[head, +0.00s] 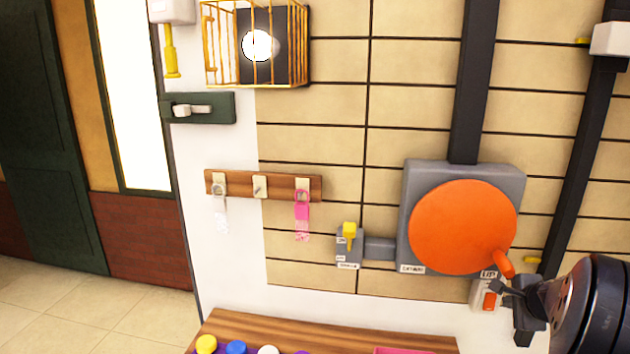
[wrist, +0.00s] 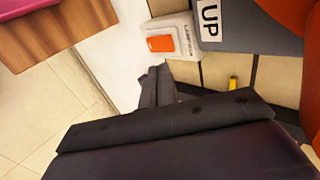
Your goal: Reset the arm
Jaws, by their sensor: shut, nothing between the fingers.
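My gripper (head: 502,291) is at the lower right of the head view, at the end of my dark arm. It is shut and empty. It points left, in front of a small white switch box with an orange button (head: 490,300), below the large orange disc (head: 462,227). In the wrist view my dark gripper (wrist: 157,85) fills the lower middle. The box with the orange button (wrist: 161,44) and an "UP" label (wrist: 210,20) lie beyond it. I cannot tell whether the gripper touches the box.
A wooden table (head: 285,328) with coloured round pieces stands at the bottom. A key rack (head: 262,187), a small box with a yellow lever (head: 349,237) and a gold cage lamp (head: 256,45) are on the wall. Free floor (head: 90,300) lies at left.

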